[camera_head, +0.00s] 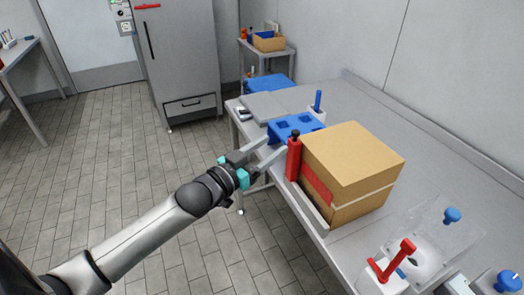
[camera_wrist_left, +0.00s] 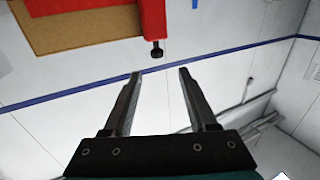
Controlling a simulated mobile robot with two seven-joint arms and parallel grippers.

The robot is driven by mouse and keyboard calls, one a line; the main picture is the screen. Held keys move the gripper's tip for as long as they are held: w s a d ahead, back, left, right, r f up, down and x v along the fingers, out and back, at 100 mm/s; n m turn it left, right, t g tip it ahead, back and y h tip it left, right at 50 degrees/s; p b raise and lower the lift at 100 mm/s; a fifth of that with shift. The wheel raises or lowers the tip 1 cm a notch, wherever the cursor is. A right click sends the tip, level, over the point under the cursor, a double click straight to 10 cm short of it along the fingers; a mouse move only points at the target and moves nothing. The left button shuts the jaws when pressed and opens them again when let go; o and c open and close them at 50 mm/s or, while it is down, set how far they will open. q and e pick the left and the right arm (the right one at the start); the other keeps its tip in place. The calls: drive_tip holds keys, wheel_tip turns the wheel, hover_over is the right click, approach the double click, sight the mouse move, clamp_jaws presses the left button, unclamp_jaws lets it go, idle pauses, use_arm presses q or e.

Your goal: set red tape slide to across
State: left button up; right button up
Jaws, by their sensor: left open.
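The red tape slide (camera_head: 293,160) is an upright red block with a black knob on top. It stands at the left corner of a cardboard box (camera_head: 352,160), beside a red patch on the box's side. In the left wrist view the red slide (camera_wrist_left: 153,18) is at the top, its black knob pointing down the picture. My left gripper (camera_head: 274,149) is open and empty, its fingertips just left of the slide. In the wrist view the open fingers (camera_wrist_left: 160,74) lie below the knob with a gap. My right gripper is not in view.
The box is on a long grey table (camera_head: 352,98) along the wall. A blue fixture (camera_head: 293,126) stands behind the box. A red handle (camera_head: 397,259) and a clear cover with a blue knob (camera_head: 452,214) are at the near right. Open floor lies left of the table.

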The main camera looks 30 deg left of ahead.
use_arm(q)
drive_tip(key=shift+v, duration=1.1)
drive_tip(key=s+a+f+n+g+y+b, duration=0.1)
drive_tip(key=s+f+g+y, duration=0.2)
drive_tip(key=f, duration=0.9)
drive_tip(key=s+a+f+g+b, duration=0.15)
drive_tip(key=s+f, duration=0.35)
drive_tip(key=f, duration=0.7)
drive_tip(key=s+a+f+n+g+y+b, duration=0.1)
drive_tip(key=s+a+f+g+y, duration=0.2)
drive_tip(key=f, duration=0.9)
drive_tip(key=s+d+f+g, duration=0.3)
drive_tip(key=s+f, duration=0.3)
drive_tip(key=s, duration=0.4)
drive_tip(key=s+d+f+m+g+h+b, duration=0.1)
drive_tip(key=s+d+f+g, duration=0.2)
drive_tip(key=s+f, duration=0.4)
drive_tip(key=s+d+f+g+b, duration=0.1)
drive_tip(key=s+d+f+g, duration=0.2)
drive_tip(key=s+f, duration=0.4)
drive_tip(key=s+d, duration=0.1)
drive_tip(key=s, duration=0.7)
drive_tip(key=shift+d+f, duration=0.2)
drive_tip(key=shift+d, duration=0.15)
